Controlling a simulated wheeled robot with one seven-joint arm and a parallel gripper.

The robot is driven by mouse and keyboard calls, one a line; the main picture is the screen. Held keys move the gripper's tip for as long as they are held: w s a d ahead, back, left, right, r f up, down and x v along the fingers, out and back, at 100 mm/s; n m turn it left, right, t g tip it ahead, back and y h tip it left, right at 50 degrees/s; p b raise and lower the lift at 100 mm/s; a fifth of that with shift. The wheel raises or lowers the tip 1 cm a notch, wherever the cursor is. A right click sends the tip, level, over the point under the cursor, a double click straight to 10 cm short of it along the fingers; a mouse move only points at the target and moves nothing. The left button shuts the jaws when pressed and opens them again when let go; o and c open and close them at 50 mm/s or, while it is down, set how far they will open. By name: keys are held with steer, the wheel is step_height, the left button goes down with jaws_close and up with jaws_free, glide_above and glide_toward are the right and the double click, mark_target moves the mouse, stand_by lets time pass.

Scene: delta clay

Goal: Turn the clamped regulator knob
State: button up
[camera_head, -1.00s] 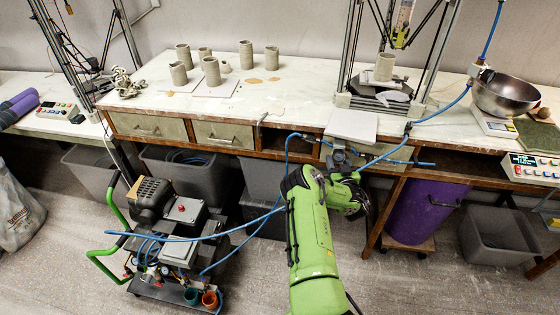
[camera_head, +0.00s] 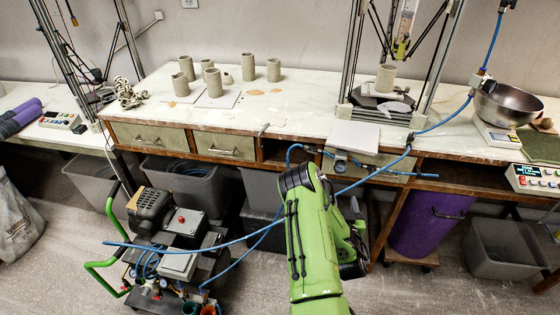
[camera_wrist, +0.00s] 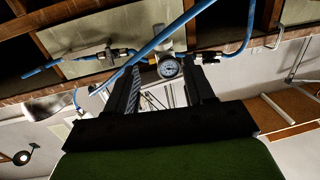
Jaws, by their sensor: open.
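The regulator (camera_head: 341,160) is clamped at the front edge of the bench, with a blue hose running to each side. I cannot make out the knob clearly. My gripper (camera_wrist: 163,80) is open, its two dark fingers apart on either side of the gauge in the picture. Nothing is seen held, and I cannot tell whether either finger touches the regulator. In the head view my green arm hides the gripper.
Blue hoses (camera_head: 390,172) cross in front of the bench and stretch left to the compressor cart (camera_head: 180,232). A white slab (camera_head: 354,135) lies on the bench above the regulator. A purple drum (camera_head: 425,220) and grey bins (camera_head: 190,185) stand under the bench.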

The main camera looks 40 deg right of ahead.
steer(key=w+a+r+m+g+y+p, duration=0.1)
steer(key=w+a+r+g+y, duration=0.1)
steer(key=w+a+r, duration=0.4)
steer(key=w+a+r+g+y+p, duration=0.15)
steer(key=w+a+r, duration=0.25)
steer(key=r, duration=0.5)
steer(key=a+r+n+y, duration=0.1)
steer(key=a+r+y, duration=0.2)
steer(key=a, duration=0.4)
steer(key=shift+s+a+r+p, duration=0.25)
steer(key=shift+r+p, duration=0.1)
steer(key=shift+r, duration=0.35)
